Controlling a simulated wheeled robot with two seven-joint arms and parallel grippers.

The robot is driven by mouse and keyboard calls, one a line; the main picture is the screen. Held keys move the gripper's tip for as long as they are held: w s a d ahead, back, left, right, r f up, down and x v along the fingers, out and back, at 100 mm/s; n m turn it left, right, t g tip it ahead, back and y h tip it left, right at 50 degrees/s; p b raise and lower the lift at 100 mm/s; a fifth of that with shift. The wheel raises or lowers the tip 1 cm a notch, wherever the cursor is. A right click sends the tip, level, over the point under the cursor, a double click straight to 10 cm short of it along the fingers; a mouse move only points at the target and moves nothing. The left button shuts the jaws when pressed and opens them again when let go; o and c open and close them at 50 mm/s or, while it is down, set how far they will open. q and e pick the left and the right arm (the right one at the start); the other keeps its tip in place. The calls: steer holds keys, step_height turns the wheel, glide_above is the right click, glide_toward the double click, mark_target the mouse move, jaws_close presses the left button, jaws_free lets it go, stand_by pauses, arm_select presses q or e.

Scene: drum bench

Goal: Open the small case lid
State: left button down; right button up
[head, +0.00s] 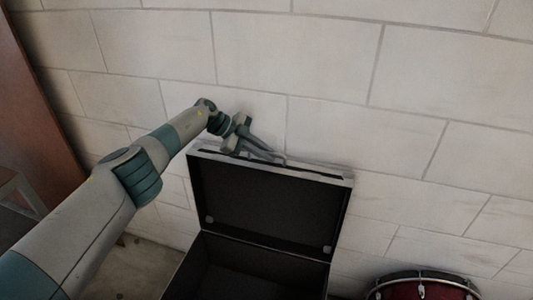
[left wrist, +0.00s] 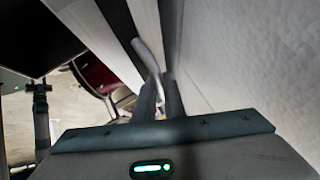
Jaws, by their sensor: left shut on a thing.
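The small black case (head: 255,266) stands against the wall with its lid (head: 268,205) raised nearly upright. The dark inside of the lid and part of the case's inside show. My left gripper (head: 272,155) is at the lid's upper edge, shut on the case handle. In the left wrist view the curved grey handle (left wrist: 148,55) runs between the fingertips (left wrist: 160,88) of this gripper. The exact contact is partly hidden by the fingers.
A pale block wall (head: 420,110) rises close behind the lid. A dark red drum (head: 424,286) stands to the right of the case. A brown panel (head: 35,110) is at the far left. Some floor (head: 140,268) is bare left of the case.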

arm_select(q)
steer(key=shift+s, duration=0.1)
steer(key=c, duration=2.1)
jaws_free()
arm_select(e)
steer(key=shift+s+f, duration=0.2)
steer(key=shift+s, duration=0.8)
steer(key=shift+w, duration=0.1)
